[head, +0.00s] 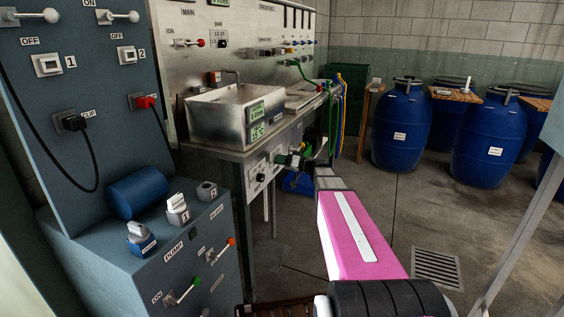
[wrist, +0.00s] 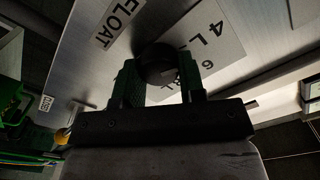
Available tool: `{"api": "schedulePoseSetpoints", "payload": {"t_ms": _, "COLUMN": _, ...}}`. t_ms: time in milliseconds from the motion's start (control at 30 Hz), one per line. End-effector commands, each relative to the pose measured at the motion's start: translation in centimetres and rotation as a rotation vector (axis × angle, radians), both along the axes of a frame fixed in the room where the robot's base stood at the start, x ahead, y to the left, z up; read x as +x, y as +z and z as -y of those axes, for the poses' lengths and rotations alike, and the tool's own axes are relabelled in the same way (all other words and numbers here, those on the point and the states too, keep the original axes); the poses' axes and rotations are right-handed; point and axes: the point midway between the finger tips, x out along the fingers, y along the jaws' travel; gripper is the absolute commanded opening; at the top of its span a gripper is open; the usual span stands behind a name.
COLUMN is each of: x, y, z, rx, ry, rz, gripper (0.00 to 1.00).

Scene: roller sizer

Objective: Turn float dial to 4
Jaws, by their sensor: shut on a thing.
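The float dial is a dark round knob (wrist: 158,62) in the wrist view, on a metal panel. A label plate (wrist: 215,45) beside it shows the numbers 4 and 6, partly covered by the knob and my gripper. A FLOAT label (wrist: 118,22) sits to its left. My gripper (wrist: 161,80) is shut on the knob, with a green finger on each side. I cannot tell which number the dial points to. In the head view, my gripper (head: 293,161) is at the front panel of the steel bench, and the knob is hidden there.
A steel basin (head: 222,115) with a green display stands on the bench above my gripper. A grey pump console (head: 150,250) with switches and levers is at the left. Blue barrels (head: 402,125) stand at the back right. The floor between is open, with a drain grate (head: 437,268).

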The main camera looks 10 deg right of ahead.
Motion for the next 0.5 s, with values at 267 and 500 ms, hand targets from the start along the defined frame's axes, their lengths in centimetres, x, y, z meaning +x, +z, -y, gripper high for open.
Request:
{"api": "schedulePoseSetpoints", "payload": {"t_ms": 267, "x": -0.2, "y": -0.12, "z": -0.01, "rx": -0.051, "ry": 0.002, "rz": 0.068, "gripper": 0.13}}
{"api": "schedulePoseSetpoints", "payload": {"t_ms": 500, "x": -0.2, "y": -0.14, "z": -0.01, "rx": -0.061, "ry": 0.002, "rz": 0.082, "gripper": 0.13}}
